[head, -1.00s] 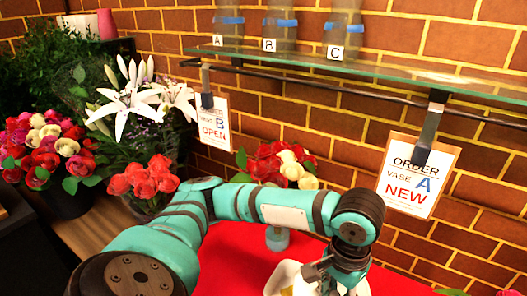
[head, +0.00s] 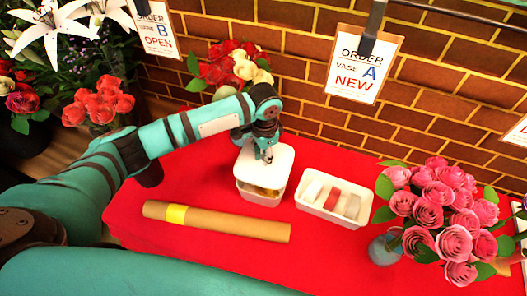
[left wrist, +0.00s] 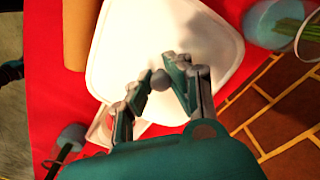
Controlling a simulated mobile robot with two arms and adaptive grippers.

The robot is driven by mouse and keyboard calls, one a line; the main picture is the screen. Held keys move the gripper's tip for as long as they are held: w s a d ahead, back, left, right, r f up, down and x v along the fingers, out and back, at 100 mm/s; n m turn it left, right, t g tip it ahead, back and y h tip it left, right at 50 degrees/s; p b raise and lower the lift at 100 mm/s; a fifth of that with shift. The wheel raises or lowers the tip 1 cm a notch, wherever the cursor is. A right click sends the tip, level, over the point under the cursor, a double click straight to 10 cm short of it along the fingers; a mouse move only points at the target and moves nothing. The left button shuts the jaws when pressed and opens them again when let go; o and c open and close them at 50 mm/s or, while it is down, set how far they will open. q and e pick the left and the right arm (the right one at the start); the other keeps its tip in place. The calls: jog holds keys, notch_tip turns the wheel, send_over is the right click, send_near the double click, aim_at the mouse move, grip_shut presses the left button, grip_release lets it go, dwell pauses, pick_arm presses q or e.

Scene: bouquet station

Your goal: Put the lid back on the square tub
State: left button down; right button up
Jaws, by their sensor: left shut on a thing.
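The white square tub (head: 262,199) stands on the red cloth, and part of its inside shows below the lid's front edge. The white lid (head: 284,160) is over the tub, a little above its rim at the front. Whether its back edge touches is hidden. My left gripper (head: 265,158) is above the lid, shut on its knob. In the left wrist view the gripper (left wrist: 160,88) has the round grey knob (left wrist: 160,79) between its fingers, and the lid (left wrist: 130,40) fills the middle and hides the tub. My right gripper is out of view.
A white tray (head: 345,219) with ribbon rolls is right of the tub. A brown paper roll (head: 245,229) with a yellow band lies in front. Pink roses (head: 440,205) in a vase stand at right, red and cream flowers (head: 232,70) behind. An order card (head: 363,70) hangs above.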

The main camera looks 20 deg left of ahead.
pick_arm(q)
notch_tip(320, 180, down, 2)
jog(key=b, duration=0.2)
jog(key=shift+a+f+b, duration=0.1)
jog(key=shift+f+b, duration=0.05)
jog(key=shift+b, duration=0.15)
jog(key=shift+f+b, duration=0.95)
jog(key=shift+b, duration=0.3)
jog(key=shift+f, duration=1.05)
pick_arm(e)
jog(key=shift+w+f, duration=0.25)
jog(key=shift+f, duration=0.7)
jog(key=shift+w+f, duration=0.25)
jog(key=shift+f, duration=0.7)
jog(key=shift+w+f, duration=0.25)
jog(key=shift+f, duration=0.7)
pick_arm(q)
jog(key=shift+p, duration=0.8)
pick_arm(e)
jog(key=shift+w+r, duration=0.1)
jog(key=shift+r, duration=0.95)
pick_arm(q)
jog(key=shift+f+p, duration=0.15)
jog(key=shift+p, duration=0.2)
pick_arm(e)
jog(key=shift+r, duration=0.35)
pick_arm(q)
jog(key=shift+p, duration=0.45)
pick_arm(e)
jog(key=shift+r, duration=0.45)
